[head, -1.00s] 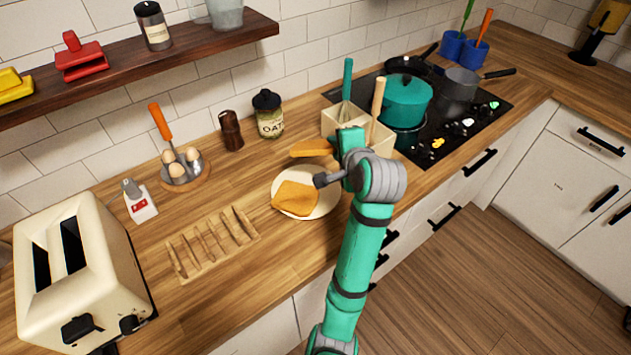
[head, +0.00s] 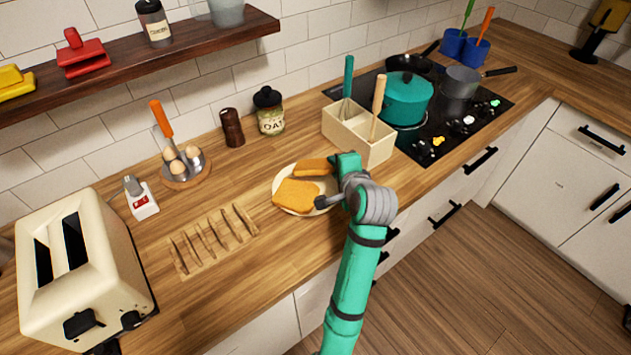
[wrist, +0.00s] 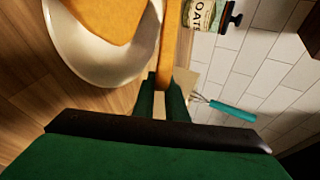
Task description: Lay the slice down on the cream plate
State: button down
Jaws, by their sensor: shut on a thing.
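The cream plate (head: 300,213) lies on the counter in front of the utensil box. One golden bread slice (head: 296,194) lies flat on it; it also shows in the wrist view (wrist: 105,18). My gripper (head: 338,172) is shut on a second slice (head: 314,167), at the plate's far side. In the wrist view this held slice (wrist: 170,45) is seen edge-on, rising from between the fingertips (wrist: 161,100), beside the plate's rim (wrist: 75,60). I cannot tell whether the held slice touches the plate. My gripper's fingers are partly hidden in the head view.
A cream utensil box (head: 358,138) stands just behind my gripper, with the stove and teal pot (head: 408,100) beyond. A wooden rack (head: 213,240) and toaster (head: 80,265) are at left. An oats jar (head: 269,112) stands at the back.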

jog(key=c, duration=1.9)
grip_release()
jog(key=shift+c, duration=0.2)
jog(key=v, duration=0.8)
notch_tip(320, 180, up, 7)
jog(key=s, duration=0.2)
jog(key=shift+s+d+r, duration=0.2)
jog(key=shift+s+d, duration=0.1)
jog(key=shift+w, duration=0.1)
